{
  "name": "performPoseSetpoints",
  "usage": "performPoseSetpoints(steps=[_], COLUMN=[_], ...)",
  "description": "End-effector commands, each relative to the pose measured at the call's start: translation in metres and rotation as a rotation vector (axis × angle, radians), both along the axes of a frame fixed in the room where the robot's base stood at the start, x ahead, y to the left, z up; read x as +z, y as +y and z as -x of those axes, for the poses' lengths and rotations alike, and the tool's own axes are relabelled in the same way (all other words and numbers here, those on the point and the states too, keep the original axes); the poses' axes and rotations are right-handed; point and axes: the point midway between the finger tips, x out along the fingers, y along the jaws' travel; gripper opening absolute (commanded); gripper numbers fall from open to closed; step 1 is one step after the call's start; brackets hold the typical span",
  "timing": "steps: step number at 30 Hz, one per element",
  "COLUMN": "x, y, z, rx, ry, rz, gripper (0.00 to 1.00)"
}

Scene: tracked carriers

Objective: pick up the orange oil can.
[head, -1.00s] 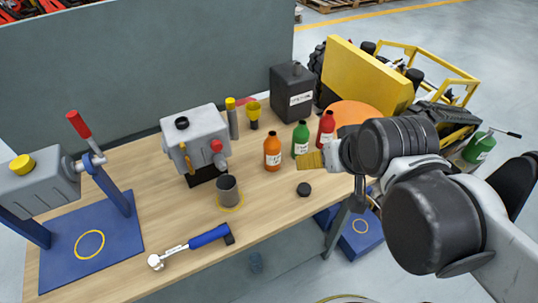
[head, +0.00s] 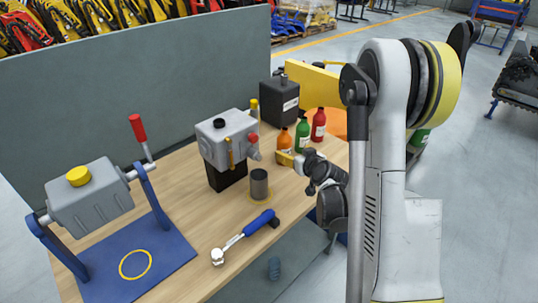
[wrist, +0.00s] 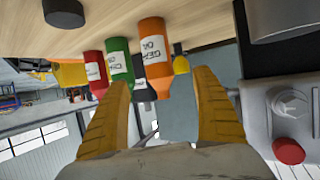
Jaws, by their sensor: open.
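The orange oil can (head: 285,141) stands upright on the workbench, beside the green and red bottles. In the wrist view the orange can (wrist: 154,60) appears upside down, with its white label facing me, ahead of and between the two yellow fingers. My gripper (head: 286,158) is in front of the can in the head view, low over the bench, and hides its lower part. In the wrist view my gripper (wrist: 160,82) is open, with nothing held. I cannot tell whether a finger touches the can.
The green bottle (head: 303,133) and red bottle (head: 318,125) stand close to the right of the can. A grey machine (head: 225,140) stands left, with a metal cup (head: 259,184) in front. A black canister (head: 279,98) stands behind.

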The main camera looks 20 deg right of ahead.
Motion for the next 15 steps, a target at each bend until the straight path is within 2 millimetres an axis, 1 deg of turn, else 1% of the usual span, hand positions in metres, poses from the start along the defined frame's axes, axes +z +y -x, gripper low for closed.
performPoseSetpoints(steps=[1,5,12,15], x=[-0.004,-0.01,-0.025,-0.029], y=[-0.004,-0.006,-0.01,-0.011], z=[-0.001,-0.01,-0.045,-0.055], rx=[-0.005,-0.006,-0.005,-0.005], ry=[-0.005,-0.009,-0.007,-0.007], rz=[0.003,0.003,0.003,0.003], gripper=[0.77,0.77,0.77,0.77])
